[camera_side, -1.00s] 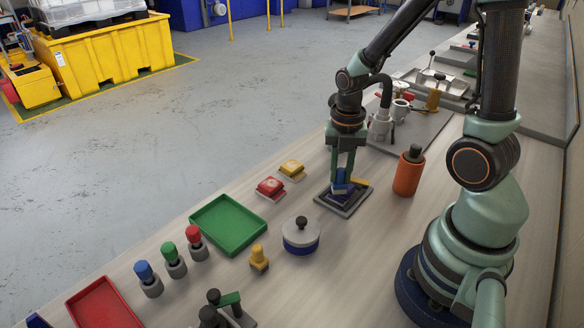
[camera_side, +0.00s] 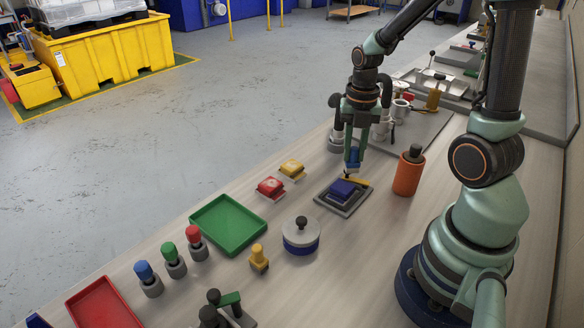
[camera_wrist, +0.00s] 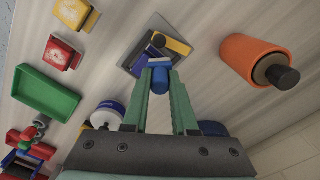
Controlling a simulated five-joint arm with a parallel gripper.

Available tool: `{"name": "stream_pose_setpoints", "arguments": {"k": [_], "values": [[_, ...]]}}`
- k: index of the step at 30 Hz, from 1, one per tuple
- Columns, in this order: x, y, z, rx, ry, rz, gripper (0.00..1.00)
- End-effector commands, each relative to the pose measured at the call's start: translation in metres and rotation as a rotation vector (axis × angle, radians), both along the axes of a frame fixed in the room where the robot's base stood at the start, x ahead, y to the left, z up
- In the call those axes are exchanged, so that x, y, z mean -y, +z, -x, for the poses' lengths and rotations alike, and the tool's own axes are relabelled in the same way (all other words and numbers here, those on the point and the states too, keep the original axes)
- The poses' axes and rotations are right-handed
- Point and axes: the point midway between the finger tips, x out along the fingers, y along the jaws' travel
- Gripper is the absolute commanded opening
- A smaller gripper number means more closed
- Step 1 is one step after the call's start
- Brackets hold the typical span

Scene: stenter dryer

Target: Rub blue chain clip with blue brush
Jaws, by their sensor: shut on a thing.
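The blue chain clip (camera_side: 342,188) sits on a dark grey square plate (camera_side: 329,201) right of the table's middle. A yellow piece (camera_side: 358,182) lies at the plate's far right side. My gripper (camera_side: 353,160) is shut on the blue brush (camera_side: 354,155), held upright just above and beyond the clip, apart from it. In the wrist view, the brush (camera_wrist: 160,76) is between the fingers, in front of the plate (camera_wrist: 135,46) and the yellow piece (camera_wrist: 172,44); it hides part of the blue clip (camera_wrist: 149,52).
An orange cylinder with a dark knob (camera_side: 408,173) stands right of the plate. Red (camera_side: 270,187) and yellow (camera_side: 292,168) blocks lie left. A blue-white round pot (camera_side: 301,236), a green tray (camera_side: 228,225) and several coloured pegs stand nearer. Grey fittings (camera_side: 384,125) stand behind my gripper.

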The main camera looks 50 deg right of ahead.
Motion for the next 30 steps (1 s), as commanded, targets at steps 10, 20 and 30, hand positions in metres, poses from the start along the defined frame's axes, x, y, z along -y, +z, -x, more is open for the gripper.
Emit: {"name": "stream_pose_setpoints", "arguments": {"k": [10,20,30], "values": [[0.0,0.032,-0.001,0.004,0.0,0.002,0.0],[0.0,0.052,0.0,0.001,0.0,0.0,0.0],[0.0,0.051,0.0,0.001,0.0,0.001,0.0]]}}
